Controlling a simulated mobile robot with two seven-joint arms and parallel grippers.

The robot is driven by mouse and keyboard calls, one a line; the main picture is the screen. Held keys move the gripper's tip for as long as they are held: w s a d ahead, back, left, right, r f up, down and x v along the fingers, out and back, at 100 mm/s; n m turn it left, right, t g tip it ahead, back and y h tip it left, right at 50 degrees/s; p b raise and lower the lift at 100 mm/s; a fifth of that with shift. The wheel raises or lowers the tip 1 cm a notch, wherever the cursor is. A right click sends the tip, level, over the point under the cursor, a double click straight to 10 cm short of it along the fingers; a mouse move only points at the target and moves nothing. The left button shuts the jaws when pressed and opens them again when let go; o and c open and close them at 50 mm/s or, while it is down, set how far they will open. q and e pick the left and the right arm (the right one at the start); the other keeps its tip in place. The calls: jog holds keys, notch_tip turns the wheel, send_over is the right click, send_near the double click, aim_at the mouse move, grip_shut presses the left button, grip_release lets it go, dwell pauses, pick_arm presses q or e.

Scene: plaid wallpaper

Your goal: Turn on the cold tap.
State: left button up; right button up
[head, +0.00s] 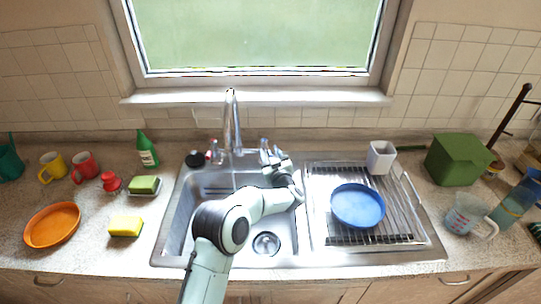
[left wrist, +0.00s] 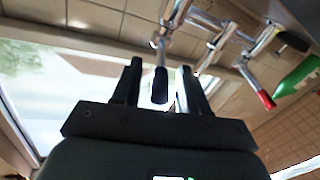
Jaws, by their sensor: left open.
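The chrome faucet (head: 231,120) stands behind the sink, with a red-tipped tap handle (head: 213,148) on its left. The cold tap (head: 263,144) is on its right, partly hidden by my left gripper (head: 273,157). In the left wrist view, the cold tap's dark-ended lever (left wrist: 160,84) shows between the two fingers of my left gripper (left wrist: 158,80). The fingers are apart, with gaps on both sides of the lever; contact cannot be told. The red-tipped handle (left wrist: 266,99) shows farther right. My right gripper is in neither view.
The steel sink (head: 168,232) lies under my left arm. A blue plate (head: 358,205) and a pale cup (head: 381,157) are on the drying rack at right. A green bottle (head: 147,150) and sponges stand left of the sink. The window sill (head: 300,98) is behind.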

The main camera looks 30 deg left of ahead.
pick_arm(q)
jog(key=b+v, duration=0.3)
jog(key=v, duration=1)
jog(key=shift+s+b, duration=0.2)
jog(key=shift+b, duration=0.15)
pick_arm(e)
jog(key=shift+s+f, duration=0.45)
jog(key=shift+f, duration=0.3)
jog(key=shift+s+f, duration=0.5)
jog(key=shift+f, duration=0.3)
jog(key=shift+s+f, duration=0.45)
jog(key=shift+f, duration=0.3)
pick_arm(q)
jog(key=shift+d, duration=0.15)
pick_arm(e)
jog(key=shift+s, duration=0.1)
